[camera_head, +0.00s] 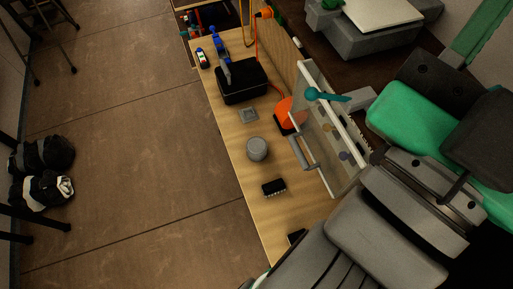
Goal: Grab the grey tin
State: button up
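The grey tin (257,149) is a short round cylinder standing upright on the wooden table (235,125), near the middle of its length. Nothing touches it, and its top is clear. My grey and green arm links fill the right and lower right of the head view. I cannot make out my gripper's fingers, so its opening and its distance from the tin do not show.
A small black block (273,187) lies below the tin, and a flat grey square piece (249,115) lies above it. A black box (242,82) stands farther up. A clear panel with a handle (302,152) and an orange disc (290,113) are to the right.

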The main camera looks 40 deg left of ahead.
dwell(0.4)
jog(key=o, duration=1.1)
